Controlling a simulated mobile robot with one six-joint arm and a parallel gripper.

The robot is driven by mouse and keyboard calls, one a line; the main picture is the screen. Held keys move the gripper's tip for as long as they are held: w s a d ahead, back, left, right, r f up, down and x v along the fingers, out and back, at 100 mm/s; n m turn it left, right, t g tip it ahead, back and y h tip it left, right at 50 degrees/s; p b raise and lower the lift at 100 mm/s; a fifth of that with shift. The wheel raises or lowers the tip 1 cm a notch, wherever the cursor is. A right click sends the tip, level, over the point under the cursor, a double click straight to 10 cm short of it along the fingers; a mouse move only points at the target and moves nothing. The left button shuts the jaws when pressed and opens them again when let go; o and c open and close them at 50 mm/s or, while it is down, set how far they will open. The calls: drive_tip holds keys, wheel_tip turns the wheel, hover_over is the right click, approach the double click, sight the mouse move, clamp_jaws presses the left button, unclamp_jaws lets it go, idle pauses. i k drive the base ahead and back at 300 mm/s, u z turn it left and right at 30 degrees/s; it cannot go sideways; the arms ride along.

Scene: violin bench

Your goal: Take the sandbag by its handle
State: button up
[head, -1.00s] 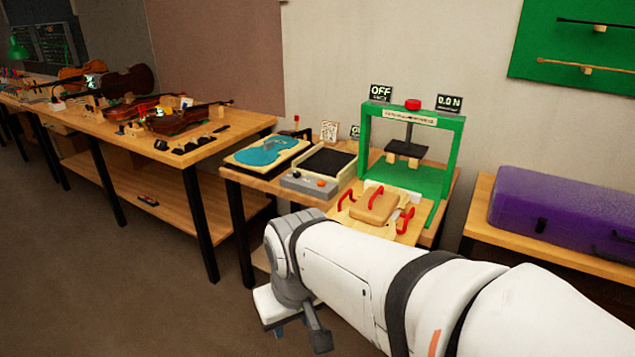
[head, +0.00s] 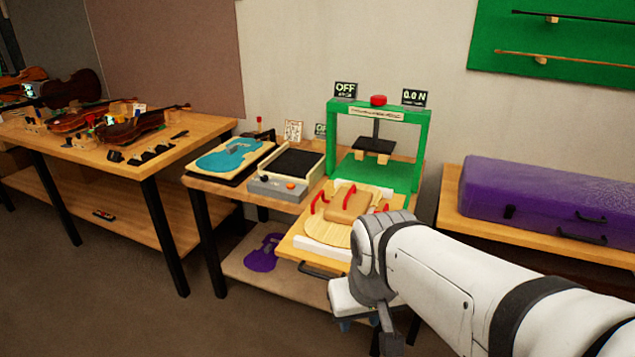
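The sandbag (head: 347,207) looks like a tan block with a red handle (head: 346,192) on top. It lies on a pale, rounded wooden plate on a board in front of the green press (head: 424,150). More red handles stand to its left and right. My gripper (head: 346,325) is at the lower middle, below and in front of the board, apart from the sandbag. Only its white body and small bluish tips show, so its opening is unclear. My arm covers the lower right of the board.
A grey box with an orange knob (head: 291,186) and a blue violin-shaped piece (head: 228,157) sit left of the sandbag. A purple case (head: 560,200) lies on the right bench. A purple violin-shaped piece (head: 263,252) lies on the lower shelf. Open floor lies at lower left.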

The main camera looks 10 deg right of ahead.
sight(350, 200)
drive_tip(key=u, duration=0.05)
drive_tip(key=i, duration=1)
drive_tip(key=z, duration=0.05)
